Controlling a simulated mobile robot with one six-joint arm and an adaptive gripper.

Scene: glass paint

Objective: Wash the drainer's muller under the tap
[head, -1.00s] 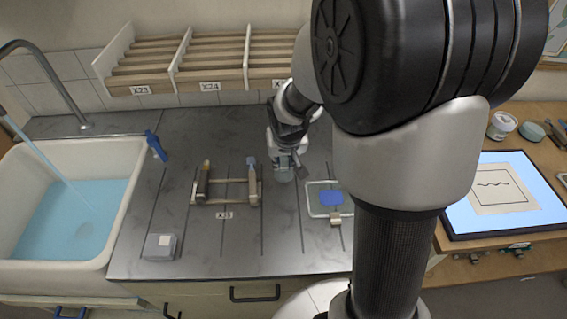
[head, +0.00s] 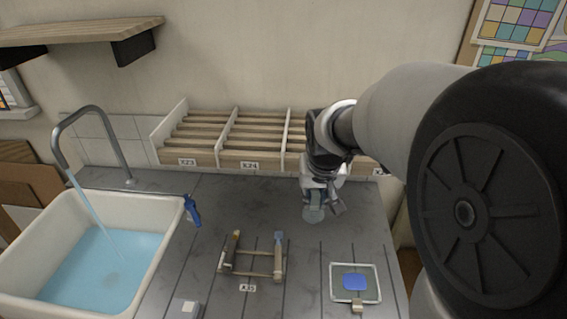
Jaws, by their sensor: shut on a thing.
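The muller's upper part is hidden by the fingers. I cannot tell whether its base touches the drainer or hangs just above it. At the far left, the tap (head: 108,112) arches over the white sink (head: 160,262), and a stream of water (head: 92,212) runs from it into blue water. The muller is well to the right of this stream.
A blue-handled tool (head: 192,211) stands by the sink's rim. A framed tray with a blue pad (head: 355,282) lies at right. Slatted racks (head: 225,140) line the wall.

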